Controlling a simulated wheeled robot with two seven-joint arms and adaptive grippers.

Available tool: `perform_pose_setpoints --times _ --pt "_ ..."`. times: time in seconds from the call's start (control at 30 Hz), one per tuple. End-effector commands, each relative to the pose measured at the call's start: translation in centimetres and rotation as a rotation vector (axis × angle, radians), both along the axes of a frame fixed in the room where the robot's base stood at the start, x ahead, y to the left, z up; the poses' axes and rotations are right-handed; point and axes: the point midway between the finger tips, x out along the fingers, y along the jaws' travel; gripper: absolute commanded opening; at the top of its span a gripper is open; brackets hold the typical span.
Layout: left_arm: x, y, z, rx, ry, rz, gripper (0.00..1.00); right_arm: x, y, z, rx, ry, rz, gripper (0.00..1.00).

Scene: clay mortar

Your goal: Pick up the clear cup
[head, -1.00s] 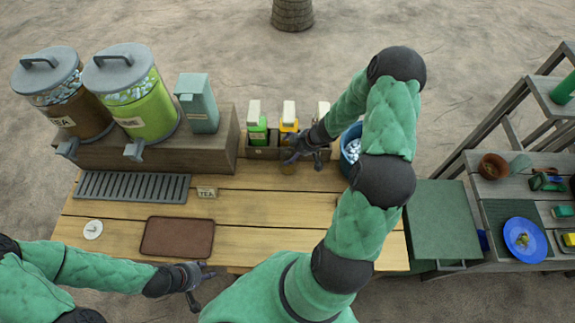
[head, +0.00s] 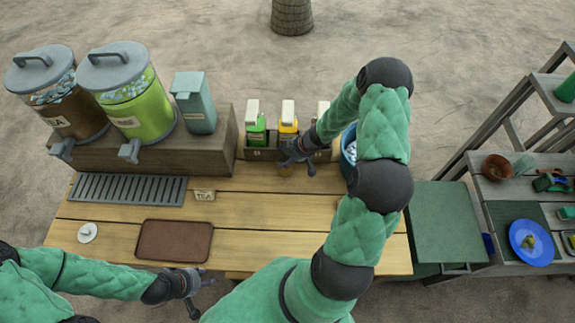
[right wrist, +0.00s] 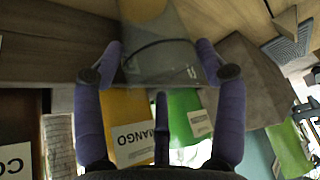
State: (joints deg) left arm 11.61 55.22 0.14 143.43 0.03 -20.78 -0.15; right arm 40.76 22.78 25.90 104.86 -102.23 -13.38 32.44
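The clear cup (right wrist: 158,62) shows in the right wrist view as a see-through vessel with a dark curved rim, on the wood. In the head view it is a small glassy shape (head: 286,171), mostly hidden by my right gripper (head: 297,158), in front of the carton holder. In the right wrist view my right gripper (right wrist: 160,60) has its fingers spread on either side of the cup; contact is not clear. My left gripper (head: 203,293) is at the table's front edge, below the brown tray, with fingers apart and empty.
Several cartons (head: 288,120) stand in a wooden holder just behind the cup. A blue bucket (head: 349,150) is close on the right. Two drink dispensers (head: 127,95) stand at the back left. A brown tray (head: 174,241) lies front left; the front middle table is clear.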

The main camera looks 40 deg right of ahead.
Motion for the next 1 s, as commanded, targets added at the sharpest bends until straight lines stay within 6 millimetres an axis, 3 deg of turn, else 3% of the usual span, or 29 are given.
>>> perform_pose_setpoints --times 0.13,0.17,0.57,0.8,1.0 --pt "0.0 0.0 0.0 0.0 0.0 0.0 0.4 -0.1 0.0 -0.1 0.001 0.002 0.0 0.33" --pt "0.0 0.0 0.0 0.0 0.0 0.0 0.4 -0.1 0.1 -0.1 0.002 0.002 0.0 0.27" --pt "0.0 0.0 0.8 0.0 0.0 0.0 0.4 -0.1 0.1 0.9 0.002 0.002 0.001 0.27" --pt "0.0 0.0 2.7 0.0 0.0 0.0 0.4 0.0 0.0 3.6 0.001 0.0 0.0 0.27" --pt "0.0 0.0 3.4 0.0 0.0 0.0 0.4 -2.8 1.2 7.0 0.0 0.0 -0.001 0.27"
